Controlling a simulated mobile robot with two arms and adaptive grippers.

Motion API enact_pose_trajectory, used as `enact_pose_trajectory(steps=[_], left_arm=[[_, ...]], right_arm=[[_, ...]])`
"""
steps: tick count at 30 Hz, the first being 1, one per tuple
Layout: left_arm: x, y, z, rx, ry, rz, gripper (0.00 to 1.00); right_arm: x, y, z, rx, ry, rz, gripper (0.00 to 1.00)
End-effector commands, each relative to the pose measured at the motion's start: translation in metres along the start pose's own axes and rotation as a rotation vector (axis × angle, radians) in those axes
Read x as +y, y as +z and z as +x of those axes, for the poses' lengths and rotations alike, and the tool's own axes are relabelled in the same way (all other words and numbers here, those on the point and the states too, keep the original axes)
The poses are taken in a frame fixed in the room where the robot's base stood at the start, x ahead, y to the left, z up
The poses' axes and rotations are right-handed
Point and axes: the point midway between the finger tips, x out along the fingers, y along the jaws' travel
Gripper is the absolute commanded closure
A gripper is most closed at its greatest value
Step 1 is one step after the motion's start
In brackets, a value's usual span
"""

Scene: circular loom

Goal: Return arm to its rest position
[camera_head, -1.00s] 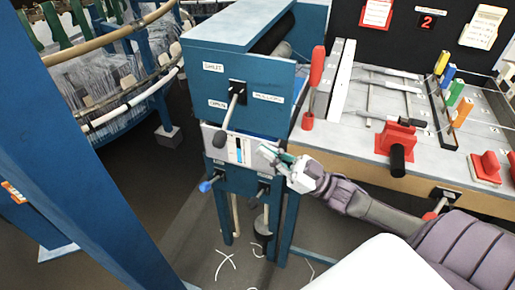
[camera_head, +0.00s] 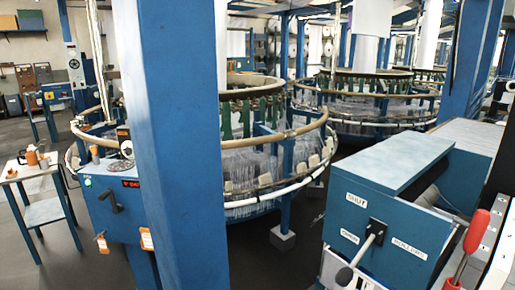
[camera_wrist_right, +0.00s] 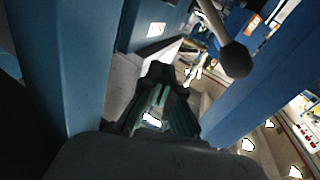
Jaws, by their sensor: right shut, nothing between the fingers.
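My right gripper (camera_wrist_right: 160,92) shows in the right wrist view, shut and with nothing between its fingers. It is close to a blue cabinet, near a lever with a round dark knob (camera_wrist_right: 236,60); I cannot tell how far apart they are. The blue control cabinet (camera_head: 400,205) stands at the lower right of the head view, with a lever (camera_head: 371,243) and a label reading SHUT on its front. My right arm and my left gripper are outside the head view.
A blue post (camera_head: 182,150) stands large in front. Behind it is the round loom with its ring rail (camera_head: 270,197). A small table (camera_head: 40,172) stands at the left. A red-handled tool (camera_head: 476,232) is at the right edge. Dark floor lies between the loom and the cabinet.

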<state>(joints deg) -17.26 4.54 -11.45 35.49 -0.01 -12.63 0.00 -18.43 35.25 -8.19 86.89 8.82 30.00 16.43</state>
Motion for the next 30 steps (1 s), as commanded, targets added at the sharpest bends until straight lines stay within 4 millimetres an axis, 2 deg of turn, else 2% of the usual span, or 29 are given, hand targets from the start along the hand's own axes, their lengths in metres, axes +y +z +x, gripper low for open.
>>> enact_pose_trajectory(steps=[1,3,5,6,8,9,12,15,19,21,24,27,30], left_arm=[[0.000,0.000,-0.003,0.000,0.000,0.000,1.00],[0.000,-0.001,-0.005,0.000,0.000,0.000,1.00],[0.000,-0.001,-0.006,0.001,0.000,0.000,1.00],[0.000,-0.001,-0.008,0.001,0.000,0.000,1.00],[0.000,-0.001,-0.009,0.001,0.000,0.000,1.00],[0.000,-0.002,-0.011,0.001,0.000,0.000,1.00],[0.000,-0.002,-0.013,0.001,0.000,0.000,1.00],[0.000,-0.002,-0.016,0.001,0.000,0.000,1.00],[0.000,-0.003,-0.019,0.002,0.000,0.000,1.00],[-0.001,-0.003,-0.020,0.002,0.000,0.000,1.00],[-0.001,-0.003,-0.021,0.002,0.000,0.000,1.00],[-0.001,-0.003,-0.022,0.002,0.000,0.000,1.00],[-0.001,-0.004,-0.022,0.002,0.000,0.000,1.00]], right_arm=[[0.001,0.034,-0.009,-0.088,0.041,0.007,1.00],[-0.001,0.081,-0.025,-0.213,0.086,0.013,1.00],[-0.007,0.121,-0.043,-0.325,0.118,0.018,1.00],[-0.012,0.147,-0.057,-0.402,0.137,0.023,1.00],[-0.024,0.185,-0.080,-0.519,0.158,0.032,1.00],[-0.035,0.209,-0.096,-0.598,0.167,0.038,1.00],[-0.066,0.262,-0.143,-0.793,0.176,0.057,1.00],[-0.106,0.305,-0.193,-0.983,0.163,0.077,1.00],[-0.164,0.342,-0.259,-1.213,0.120,0.102,1.00],[-0.191,0.353,-0.290,-1.316,0.090,0.113,1.00],[-0.223,0.361,-0.323,-1.425,0.051,0.123,1.00],[-0.242,0.364,-0.344,-1.491,0.024,0.129,1.00],[-0.250,0.365,-0.352,-1.519,0.010,0.131,1.00]])
